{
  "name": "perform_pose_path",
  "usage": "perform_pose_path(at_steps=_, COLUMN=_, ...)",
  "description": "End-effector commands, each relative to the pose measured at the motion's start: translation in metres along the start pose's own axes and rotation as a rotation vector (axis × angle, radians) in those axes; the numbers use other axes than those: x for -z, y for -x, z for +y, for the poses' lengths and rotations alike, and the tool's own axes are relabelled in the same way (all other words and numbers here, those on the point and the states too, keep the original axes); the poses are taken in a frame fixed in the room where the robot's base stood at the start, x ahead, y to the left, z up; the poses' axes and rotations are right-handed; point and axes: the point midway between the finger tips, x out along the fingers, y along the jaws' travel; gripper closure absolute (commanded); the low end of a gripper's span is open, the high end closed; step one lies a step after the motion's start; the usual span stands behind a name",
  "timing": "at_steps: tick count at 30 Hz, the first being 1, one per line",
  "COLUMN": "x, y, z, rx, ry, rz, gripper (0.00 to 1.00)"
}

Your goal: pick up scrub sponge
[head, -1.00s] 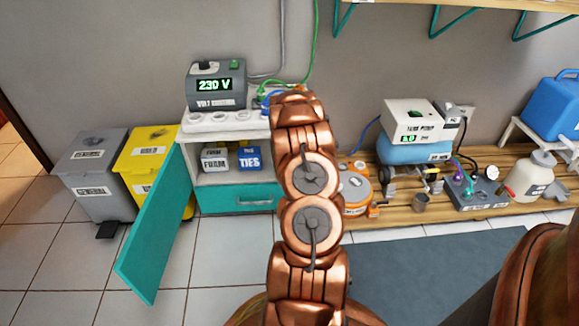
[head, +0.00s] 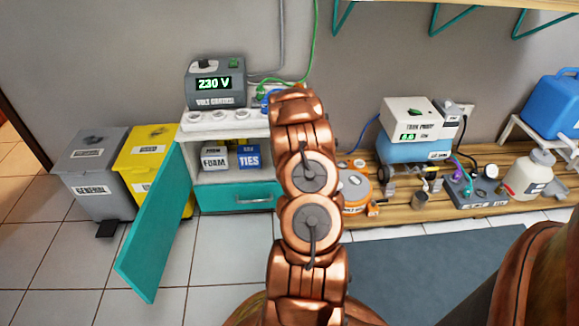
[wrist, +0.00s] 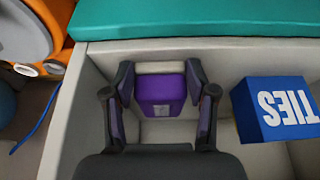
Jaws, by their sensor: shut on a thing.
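The scrub sponge (wrist: 160,95), a purple block with a pale layer along one edge, shows in the middle of the wrist view. My gripper (wrist: 160,74) has one dark finger on each side of it and is shut on it. The sponge is inside the open cabinet compartment, whose pale floor (wrist: 225,155) shows around it. I cannot tell whether it still touches the floor. In the head view my copper arm hides the gripper and the sponge.
A blue TIES box (wrist: 275,108) is close to the right finger in the wrist view; it also shows in the head view (head: 249,158) beside the FOAM box (head: 214,160). The teal door (head: 152,225) hangs open. A teal drawer (head: 238,197) is below the compartment.

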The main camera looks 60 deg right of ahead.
Motion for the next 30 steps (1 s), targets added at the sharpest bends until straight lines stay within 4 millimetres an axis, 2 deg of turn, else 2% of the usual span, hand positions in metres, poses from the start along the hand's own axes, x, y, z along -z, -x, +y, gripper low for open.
perform_pose_path(at_steps=7, x=0.001, y=0.005, z=-0.001, rx=0.001, ry=0.002, rz=-0.002, gripper=0.8)
perform_pose_path(at_steps=14, x=-0.019, y=0.013, z=-0.001, rx=0.0, ry=-0.001, rz=-0.001, gripper=0.8)
perform_pose_path(at_steps=20, x=-0.046, y=0.024, z=-0.001, rx=0.001, ry=-0.001, rz=-0.002, gripper=0.8)
perform_pose_path(at_steps=30, x=-0.102, y=0.047, z=-0.001, rx=0.002, ry=-0.001, rz=-0.003, gripper=0.8)
